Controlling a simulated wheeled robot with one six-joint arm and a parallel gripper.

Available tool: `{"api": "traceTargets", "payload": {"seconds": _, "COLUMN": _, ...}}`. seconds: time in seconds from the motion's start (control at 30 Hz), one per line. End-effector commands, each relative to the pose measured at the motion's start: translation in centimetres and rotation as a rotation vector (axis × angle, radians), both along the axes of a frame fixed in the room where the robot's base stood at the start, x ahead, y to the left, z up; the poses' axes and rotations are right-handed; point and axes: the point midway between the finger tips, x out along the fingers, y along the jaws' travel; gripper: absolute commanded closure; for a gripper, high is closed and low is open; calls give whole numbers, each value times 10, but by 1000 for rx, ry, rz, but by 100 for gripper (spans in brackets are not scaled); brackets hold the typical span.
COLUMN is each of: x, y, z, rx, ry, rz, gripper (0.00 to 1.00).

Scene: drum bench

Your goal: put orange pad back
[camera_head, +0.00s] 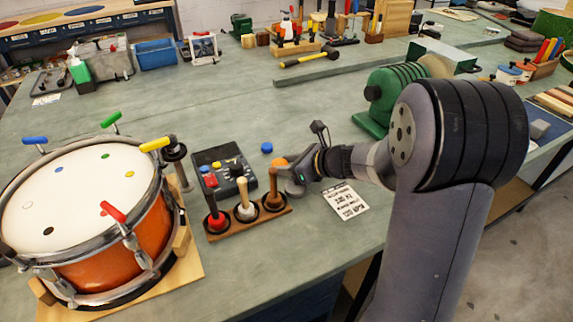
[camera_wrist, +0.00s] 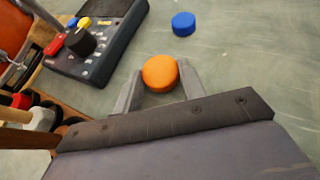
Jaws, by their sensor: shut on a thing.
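The orange pad (camera_wrist: 159,72) sits between the two fingertips of my gripper (camera_wrist: 160,85), which is shut on it. In the head view the orange pad (camera_head: 279,163) shows at the tip of my gripper (camera_head: 287,177), to the right of the dark control box. Whether it still touches the bench is hard to tell. The dark box (camera_head: 240,186) carries small coloured pads in red, blue and yellow and a black knob; it also shows at upper left in the wrist view (camera_wrist: 118,40). A loose blue pad (camera_head: 267,148) lies on the bench behind the orange pad.
A wooden rack (camera_head: 246,224) with several upright mallets stands close in front of the box, beside my gripper. An orange drum (camera_head: 150,232) with coloured keys is at left. A printed card (camera_head: 346,202) lies to the right.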

Motion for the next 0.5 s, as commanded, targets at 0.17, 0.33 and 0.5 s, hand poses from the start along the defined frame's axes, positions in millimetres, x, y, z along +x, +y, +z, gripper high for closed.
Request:
{"api": "traceTargets", "payload": {"seconds": 0.17, "x": 0, "y": 0, "z": -4, "rx": 0, "ry": 0, "rz": 0, "gripper": 88}}
{"api": "traceTargets", "payload": {"seconds": 0.33, "x": 0, "y": 0, "z": -3, "rx": 0, "ry": 0, "rz": 0, "gripper": 52}}
{"api": "traceTargets", "payload": {"seconds": 0.5, "x": 0, "y": 0, "z": -3, "rx": 0, "ry": 0, "rz": 0, "gripper": 40}}
